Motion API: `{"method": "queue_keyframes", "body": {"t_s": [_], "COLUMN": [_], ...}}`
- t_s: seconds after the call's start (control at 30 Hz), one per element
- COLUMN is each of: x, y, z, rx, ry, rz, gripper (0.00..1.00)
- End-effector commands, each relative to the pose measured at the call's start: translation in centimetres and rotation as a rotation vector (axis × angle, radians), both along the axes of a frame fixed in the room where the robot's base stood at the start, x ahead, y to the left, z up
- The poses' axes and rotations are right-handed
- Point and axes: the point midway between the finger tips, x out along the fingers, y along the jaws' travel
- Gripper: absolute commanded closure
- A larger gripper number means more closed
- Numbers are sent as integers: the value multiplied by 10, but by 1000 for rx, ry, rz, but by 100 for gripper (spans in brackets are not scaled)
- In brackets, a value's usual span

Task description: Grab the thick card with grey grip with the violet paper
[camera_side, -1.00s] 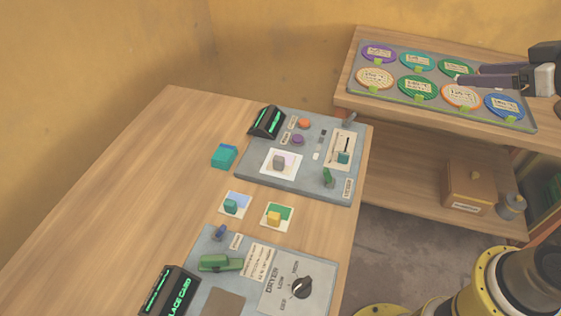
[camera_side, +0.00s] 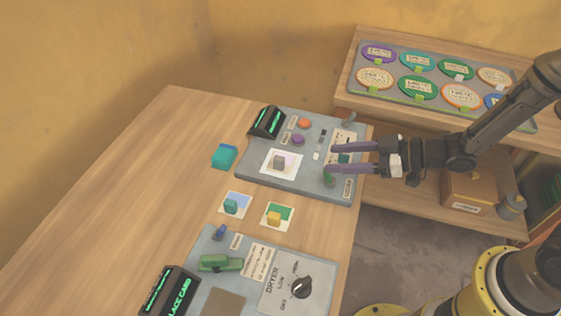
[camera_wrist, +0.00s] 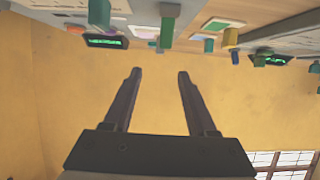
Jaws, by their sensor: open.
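The thick card (camera_side: 268,158) is white, with violet paper (camera_side: 291,160) and a grey grip (camera_side: 279,163) standing on it. It lies flat on the grey press panel (camera_side: 255,177) in the side view. My gripper (camera_side: 330,159) is open and empty, to the right of the card, with its fingers pointing left toward it. In the side view the fingers overlap the panel's right part.
A green lever (camera_side: 327,180) and a slider plate stand near my fingers. Cards with a teal grip (camera_side: 230,206) and a yellow grip (camera_side: 273,218) lie in front of the panel. A teal block (camera_side: 224,156) is left of it. A dryer panel (camera_side: 287,283) is nearer. Round plates fill the shelf tray (camera_side: 400,99).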

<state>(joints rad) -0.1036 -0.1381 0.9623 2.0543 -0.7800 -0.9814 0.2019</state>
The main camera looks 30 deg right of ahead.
Motion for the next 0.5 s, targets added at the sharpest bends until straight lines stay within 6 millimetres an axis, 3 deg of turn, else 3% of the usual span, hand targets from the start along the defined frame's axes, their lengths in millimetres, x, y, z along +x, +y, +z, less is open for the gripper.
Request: {"method": "queue_keyframes", "body": {"t_s": [0.3, 0.5], "x": [38, 49], "y": [39, 49], "z": [-22, -28], "rx": [-2, -3], "ry": [0, -1], "rz": [2, -1], "gripper": [43, 43]}}
